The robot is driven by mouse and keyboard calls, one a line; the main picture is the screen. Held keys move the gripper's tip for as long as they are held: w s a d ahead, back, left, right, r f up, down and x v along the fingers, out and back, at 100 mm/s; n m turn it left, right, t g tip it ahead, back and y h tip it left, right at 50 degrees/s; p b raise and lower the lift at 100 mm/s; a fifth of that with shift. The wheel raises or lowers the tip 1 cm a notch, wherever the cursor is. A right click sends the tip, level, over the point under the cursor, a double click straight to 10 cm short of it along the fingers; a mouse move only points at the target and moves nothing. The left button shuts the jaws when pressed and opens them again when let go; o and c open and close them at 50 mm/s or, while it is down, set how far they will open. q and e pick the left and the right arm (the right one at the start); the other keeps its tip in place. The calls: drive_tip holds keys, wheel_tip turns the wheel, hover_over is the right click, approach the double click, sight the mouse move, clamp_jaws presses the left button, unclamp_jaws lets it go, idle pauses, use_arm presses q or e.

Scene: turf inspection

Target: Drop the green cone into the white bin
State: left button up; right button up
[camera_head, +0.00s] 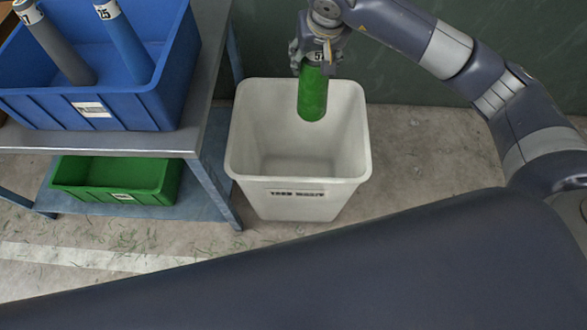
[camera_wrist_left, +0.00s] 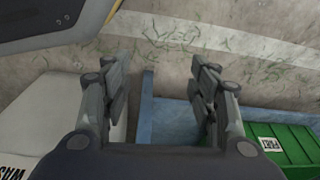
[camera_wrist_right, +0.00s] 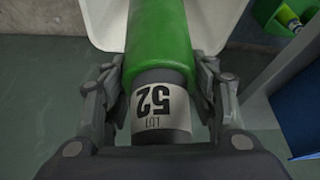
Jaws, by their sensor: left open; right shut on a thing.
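The green cone (camera_head: 312,95) looks like a long green cylinder with a dark collar and a white label reading 52. My right gripper (camera_head: 317,55) is shut on its labelled collar; the right wrist view shows the green body (camera_wrist_right: 160,40) between the fingers (camera_wrist_right: 160,85). It hangs nearly upright, its lower end in front of the white bin's mouth in the head view. The white bin (camera_head: 290,207) stands on the floor, its visible inside empty. My left gripper (camera_wrist_left: 160,85) is open and empty, above the floor and shelf, with the bin (camera_wrist_left: 50,115) at its left.
A metal table (camera_head: 205,130) left of the bin carries a blue crate (camera_head: 125,108) with a grey and a blue cylinder. A green crate (camera_head: 120,197) sits on its lower shelf (camera_head: 205,205). A dark green wall (camera_head: 420,85) stands behind. The floor (camera_head: 425,165) right of the bin is clear.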

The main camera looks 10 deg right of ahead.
use_arm(q)
wheel_tip(320, 180, up, 16)
drive_tip(key=w+t+b, duration=0.1)
drive_tip(key=w+b, duration=0.1)
drive_tip(key=b, duration=0.8)
drive_tip(key=shift+w, duration=0.15)
use_arm(e)
drive_tip(key=s+f+x, duration=0.1)
drive_tip(key=s+x, duration=0.1)
drive_tip(key=x, duration=1.5)
drive_tip(key=shift+s+a+f+m, duration=0.3)
drive_tip(key=shift+a+m, duration=0.1)
drive_tip(key=shift+a, duration=0.05)
